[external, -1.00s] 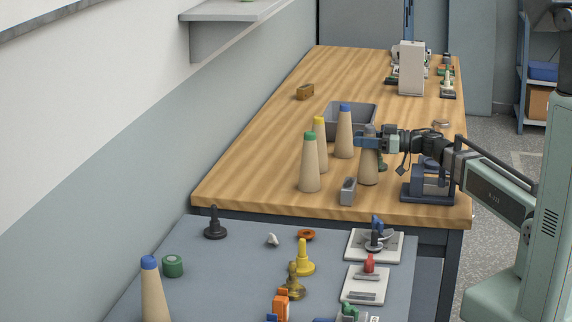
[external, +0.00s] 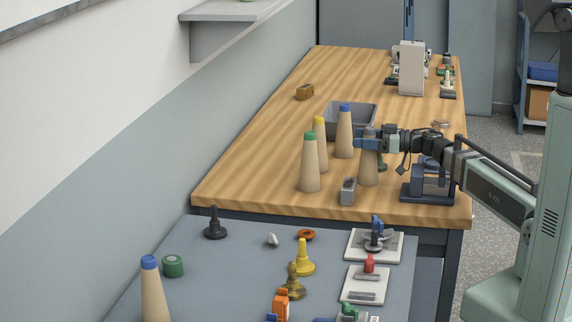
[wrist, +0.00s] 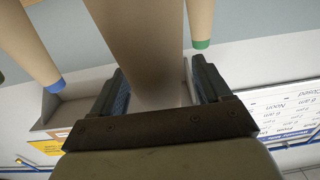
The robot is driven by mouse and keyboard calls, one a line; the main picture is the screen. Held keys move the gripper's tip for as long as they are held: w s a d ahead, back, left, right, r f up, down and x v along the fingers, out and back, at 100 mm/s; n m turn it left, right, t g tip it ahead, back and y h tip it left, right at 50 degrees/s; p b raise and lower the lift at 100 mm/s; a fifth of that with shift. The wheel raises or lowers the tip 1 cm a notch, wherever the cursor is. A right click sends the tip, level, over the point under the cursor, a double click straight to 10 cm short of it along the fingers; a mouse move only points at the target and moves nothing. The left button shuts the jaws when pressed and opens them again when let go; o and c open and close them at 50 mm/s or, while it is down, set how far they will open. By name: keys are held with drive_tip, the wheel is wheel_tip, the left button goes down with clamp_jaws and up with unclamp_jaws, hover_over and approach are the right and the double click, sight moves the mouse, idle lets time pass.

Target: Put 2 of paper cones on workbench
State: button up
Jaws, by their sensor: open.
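My gripper (external: 367,139) is open around the upper part of a tan paper cone (external: 369,170) that stands upright on the wooden bench (external: 262,172). The wrist view shows this cone (wrist: 140,45) between the two fingers; its tip is hidden. To its left on the bench stand a green-tipped cone (external: 310,165), a yellow-tipped cone (external: 321,150) and a blue-tipped cone (external: 345,135), all upright. Another blue-tipped cone (external: 153,290) stands on the grey table (external: 225,262) in front.
A grey bin (external: 365,110) sits behind the cones. A small grey metal block (external: 347,191) lies near the bench's front edge, and a dark blue device (external: 428,182) stands to the right. The bench's left side is clear.

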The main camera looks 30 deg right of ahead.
drive_tip(key=shift+r, duration=4.75)
